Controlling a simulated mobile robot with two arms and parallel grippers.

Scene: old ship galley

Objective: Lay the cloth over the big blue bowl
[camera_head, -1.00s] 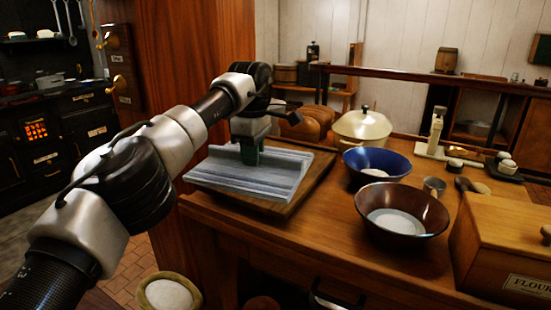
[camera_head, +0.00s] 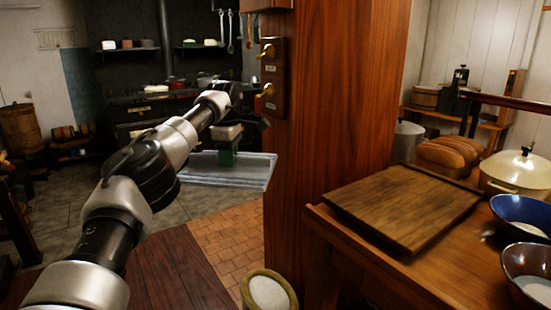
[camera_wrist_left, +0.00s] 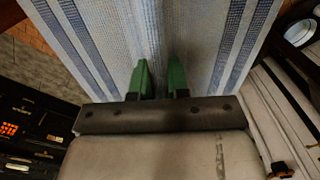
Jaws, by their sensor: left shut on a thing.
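The blue-and-white striped cloth (camera_head: 232,173) is in my left gripper (camera_head: 226,157), held out in the air over the floor, left of the wooden pillar. In the left wrist view the gripper's green fingers (camera_wrist_left: 160,78) are shut on the cloth (camera_wrist_left: 105,40), which spreads out beyond them. The big blue bowl (camera_head: 522,212) stands on the counter at the right edge of the head view, partly cut off, with something pale inside. The cloth is well apart from the bowl. My right gripper is not in view.
A bare wooden board (camera_head: 400,208) lies on the counter, with bread loaves (camera_head: 450,155) and a cream lidded pot (camera_head: 517,172) behind. A brown bowl (camera_head: 530,265) is in front of the blue one. The tall pillar (camera_head: 335,120) stands between the cloth and counter.

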